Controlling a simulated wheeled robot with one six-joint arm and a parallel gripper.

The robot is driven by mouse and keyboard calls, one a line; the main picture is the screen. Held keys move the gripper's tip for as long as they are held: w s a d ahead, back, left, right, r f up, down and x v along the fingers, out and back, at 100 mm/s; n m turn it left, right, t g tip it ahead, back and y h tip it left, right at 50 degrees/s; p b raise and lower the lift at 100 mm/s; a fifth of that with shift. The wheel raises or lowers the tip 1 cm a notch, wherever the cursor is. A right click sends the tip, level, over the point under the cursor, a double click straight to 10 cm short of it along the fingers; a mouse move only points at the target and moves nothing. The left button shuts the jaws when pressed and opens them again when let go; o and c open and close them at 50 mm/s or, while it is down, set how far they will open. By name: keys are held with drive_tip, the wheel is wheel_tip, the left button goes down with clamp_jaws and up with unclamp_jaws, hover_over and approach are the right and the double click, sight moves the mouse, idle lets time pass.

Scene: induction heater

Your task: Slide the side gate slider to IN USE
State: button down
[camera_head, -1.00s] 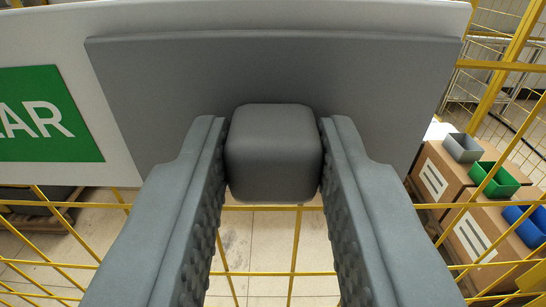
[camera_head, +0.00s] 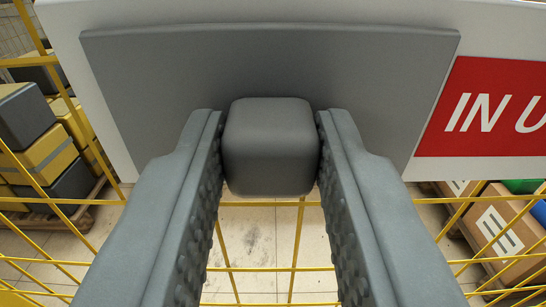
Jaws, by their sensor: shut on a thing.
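The side gate slider is a grey flat plate (camera_head: 270,65) with a rounded dark grey knob (camera_head: 270,145) on it, on a white board (camera_head: 250,12). My gripper (camera_head: 270,150) is shut on the knob, one finger on each side. To the right of the plate, a red field with white letters "IN U" (camera_head: 490,110) shows on the board; the rest of the word is cut off by the picture edge. The plate's right edge lies beside the red field and may cover a little of it. No green field is visible now.
A yellow wire fence (camera_head: 270,270) runs behind and below the board. Beyond it, yellow and grey boxes (camera_head: 45,140) stand at the left. Cardboard boxes (camera_head: 500,235) with bins on top stand at the right.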

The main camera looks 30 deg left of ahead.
drive_tip(key=shift+s+a, duration=0.5)
drive_tip(key=shift+a, duration=0.2)
drive_tip(key=c, duration=1.1)
unclamp_jaws()
drive_tip(key=shift+s+a, duration=0.1)
drive_tip(key=shift+a, duration=0.05)
drive_tip(key=v, duration=1.7)
drive_tip(key=shift+s, duration=0.15)
